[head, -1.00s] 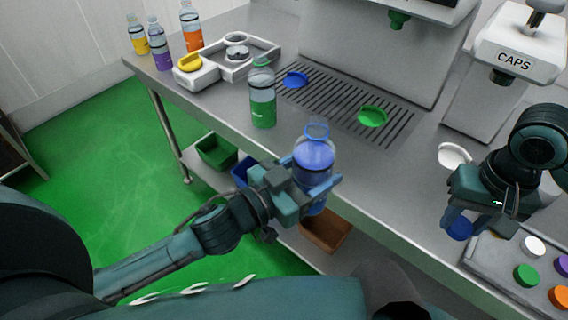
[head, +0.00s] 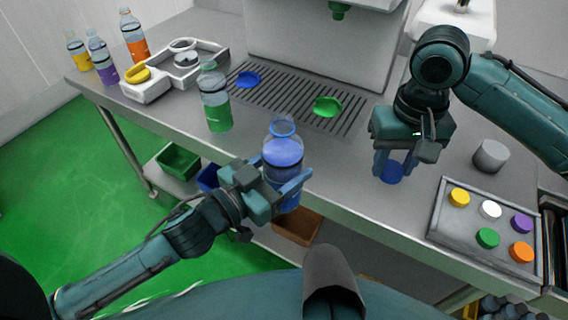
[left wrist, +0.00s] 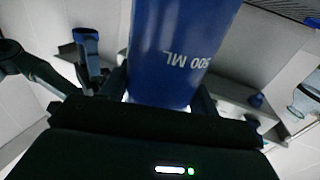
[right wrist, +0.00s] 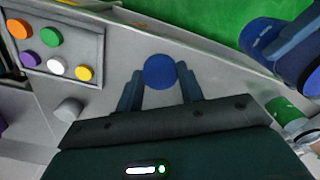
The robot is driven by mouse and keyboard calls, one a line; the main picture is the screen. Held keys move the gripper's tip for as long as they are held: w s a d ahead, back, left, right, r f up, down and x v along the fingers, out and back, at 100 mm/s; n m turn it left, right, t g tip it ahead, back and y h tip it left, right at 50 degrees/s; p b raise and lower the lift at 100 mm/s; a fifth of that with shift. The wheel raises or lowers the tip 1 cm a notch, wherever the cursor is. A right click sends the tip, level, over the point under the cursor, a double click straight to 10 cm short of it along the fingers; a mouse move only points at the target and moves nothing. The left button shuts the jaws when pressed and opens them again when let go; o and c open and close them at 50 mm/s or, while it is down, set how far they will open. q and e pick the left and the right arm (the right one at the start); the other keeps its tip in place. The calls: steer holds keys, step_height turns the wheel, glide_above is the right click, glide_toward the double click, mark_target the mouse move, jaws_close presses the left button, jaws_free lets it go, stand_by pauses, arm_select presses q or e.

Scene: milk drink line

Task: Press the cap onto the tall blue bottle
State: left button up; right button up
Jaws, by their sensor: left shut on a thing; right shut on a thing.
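The tall blue bottle (head: 283,152) is upright and uncapped in my left gripper (head: 280,190), held in front of the counter edge. In the left wrist view its blue side with "500 ML" lettering (left wrist: 180,50) fills the middle, between the fingers. My right gripper (head: 395,166) is shut on the blue cap (head: 391,173), to the right of the bottle and apart from it, over the counter. In the right wrist view the round blue cap (right wrist: 160,71) sits between the fingertips, and the bottle shows at the upper right.
A green-labelled bottle (head: 215,98) stands on the counter left of the blue one. A drip grille (head: 290,104) holds a blue disc (head: 248,80) and a green disc (head: 327,106). A tray (head: 440,222) of coloured caps lies at the right, near a grey cylinder (head: 491,156).

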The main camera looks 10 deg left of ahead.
mark_target(282, 119)
steer(key=a+r+n, duration=0.2)
steer(key=a+r, duration=0.3)
steer(key=a, duration=0.1)
steer(key=a+r+n, duration=0.1)
steer(key=a+r, duration=0.5)
steer(key=a+r+n, duration=0.2)
steer(key=a+r, duration=0.3)
steer(key=a, duration=0.1)
steer(key=shift+s+a+r+n, duration=0.3)
steer(key=shift+s+a+r, duration=0.1)
steer(key=shift+f, duration=2)
steer(key=shift+f, duration=0.1)
steer(key=shift+f, duration=0.8)
steer(key=shift+f, duration=0.7)
